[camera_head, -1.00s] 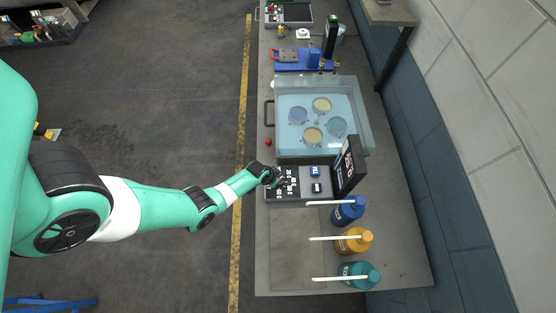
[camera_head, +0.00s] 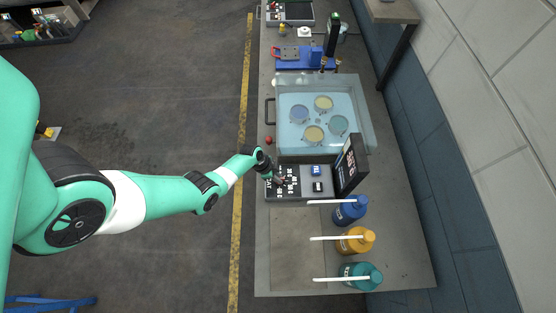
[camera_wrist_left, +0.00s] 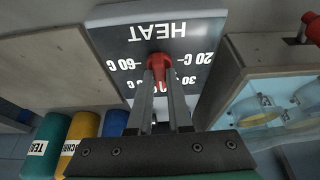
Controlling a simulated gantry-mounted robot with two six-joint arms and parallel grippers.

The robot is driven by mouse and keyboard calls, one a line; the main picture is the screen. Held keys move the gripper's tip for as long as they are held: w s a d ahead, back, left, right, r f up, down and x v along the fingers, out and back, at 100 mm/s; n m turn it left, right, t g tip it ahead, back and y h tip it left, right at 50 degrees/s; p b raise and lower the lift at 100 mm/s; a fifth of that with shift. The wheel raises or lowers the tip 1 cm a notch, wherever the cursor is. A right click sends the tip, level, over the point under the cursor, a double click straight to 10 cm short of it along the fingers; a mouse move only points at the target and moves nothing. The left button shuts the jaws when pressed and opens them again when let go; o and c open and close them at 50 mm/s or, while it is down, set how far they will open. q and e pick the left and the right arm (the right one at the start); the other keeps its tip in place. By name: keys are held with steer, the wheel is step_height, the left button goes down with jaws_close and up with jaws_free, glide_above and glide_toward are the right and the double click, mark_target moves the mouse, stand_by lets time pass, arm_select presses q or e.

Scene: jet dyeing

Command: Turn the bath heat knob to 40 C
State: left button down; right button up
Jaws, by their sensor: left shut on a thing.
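The red heat knob (camera_wrist_left: 158,62) stands on a dark panel marked HEAT (camera_wrist_left: 158,30), which looks upside down in the left wrist view. Labels 60 C and 20 C show on either side of the knob, with 30 and a partly covered label lower down. My left gripper (camera_wrist_left: 158,78) is shut on the knob, its fingers on either side. The fingers hide part of the scale, and I cannot tell where the knob points. In the head view my left gripper (camera_head: 278,179) is at the left part of the control panel (camera_head: 305,194). My right gripper is not in view.
A screen (camera_head: 350,166) stands at the panel's right. A clear bath (camera_head: 320,118) with several round pots lies behind it. Blue (camera_head: 350,211), yellow (camera_head: 357,241) and teal (camera_head: 363,276) bottles stand in front along the right. The bench's front left (camera_head: 295,250) is clear.

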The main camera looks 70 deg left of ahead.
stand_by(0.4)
arm_select(q)
steer(key=c, duration=0.8)
jaws_free()
steer(key=shift+c, duration=0.2)
